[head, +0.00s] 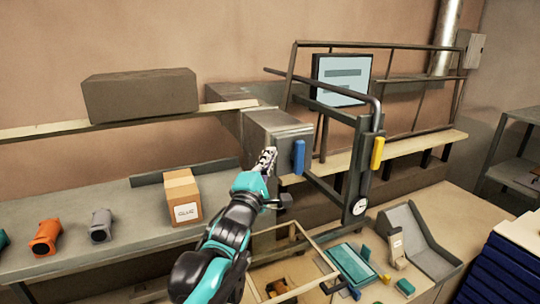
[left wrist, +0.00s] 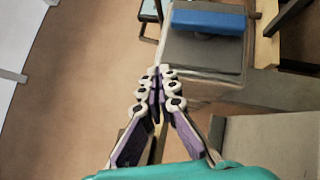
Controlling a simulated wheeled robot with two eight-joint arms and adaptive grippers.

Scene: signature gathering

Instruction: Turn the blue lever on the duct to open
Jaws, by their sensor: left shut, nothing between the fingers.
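The blue lever (head: 299,157) hangs upright on the right-hand face of the grey metal duct (head: 272,128) in the head view. In the left wrist view, the blue lever (left wrist: 208,21) lies across the top of the picture, on the end of the duct (left wrist: 203,52). My left gripper (head: 268,154) is just left of the lever, in front of the duct; its fingers are closed together and empty. In the left wrist view, the closed fingertips (left wrist: 160,73) point up toward the duct and are apart from the lever. My right gripper is not in view.
A dark frame with a yellow handle (head: 377,152) and a round gauge (head: 359,207) stands right of the lever. A cardboard box (head: 181,197) is on the shelf at left. An open wooden-framed box (head: 322,268) and small parts lie below.

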